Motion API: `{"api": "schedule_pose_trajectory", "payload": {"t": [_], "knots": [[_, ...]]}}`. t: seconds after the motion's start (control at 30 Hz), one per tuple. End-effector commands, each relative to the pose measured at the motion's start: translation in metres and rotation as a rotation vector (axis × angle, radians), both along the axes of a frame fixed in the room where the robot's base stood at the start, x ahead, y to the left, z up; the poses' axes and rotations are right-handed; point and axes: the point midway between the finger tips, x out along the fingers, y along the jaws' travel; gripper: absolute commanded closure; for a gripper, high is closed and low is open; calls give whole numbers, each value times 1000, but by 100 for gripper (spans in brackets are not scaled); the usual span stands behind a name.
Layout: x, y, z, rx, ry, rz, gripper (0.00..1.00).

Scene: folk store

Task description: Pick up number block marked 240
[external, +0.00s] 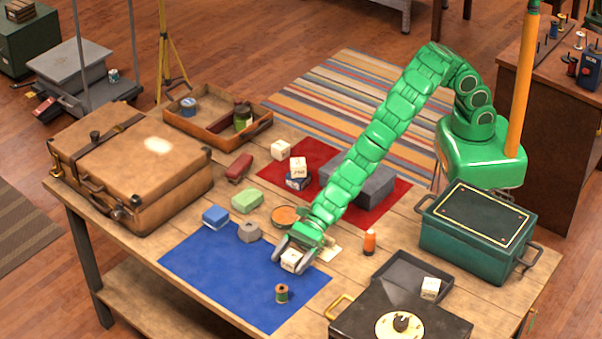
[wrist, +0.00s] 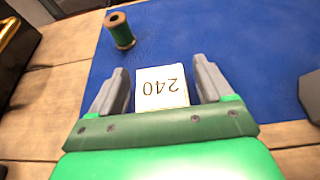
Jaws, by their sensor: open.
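The number block marked 240 (wrist: 162,88) is a cream cube with dark digits, upside down in the wrist view. It rests on the blue mat (wrist: 200,30), near the mat's edge, and shows in the external view (external: 290,260) too. My gripper (wrist: 160,84) is open, with one grey finger on each side of the block. A narrow gap shows between each finger and the block. In the external view my gripper (external: 292,255) reaches down over the block and partly hides it.
A green thread spool (external: 282,293) stands close by on the blue mat (external: 215,265). A grey hexagonal piece (external: 249,232) lies on the other side. Other cream blocks sit on the red cloth (external: 385,211), beside it (external: 281,149) and in the black tray (external: 430,288).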

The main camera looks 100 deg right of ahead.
Motion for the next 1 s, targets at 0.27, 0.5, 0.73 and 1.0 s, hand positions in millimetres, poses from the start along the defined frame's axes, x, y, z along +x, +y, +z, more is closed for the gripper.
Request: {"api": "schedule_pose_trajectory", "payload": {"t": [0.27,0.5,0.73,1.0], "knots": [[6,5,-4,0,1,-1,20],[6,5,-4,-1,1,-2,26],[6,5,-4,-1,1,-2,62],[6,5,-4,-1,1,-2,76]]}}
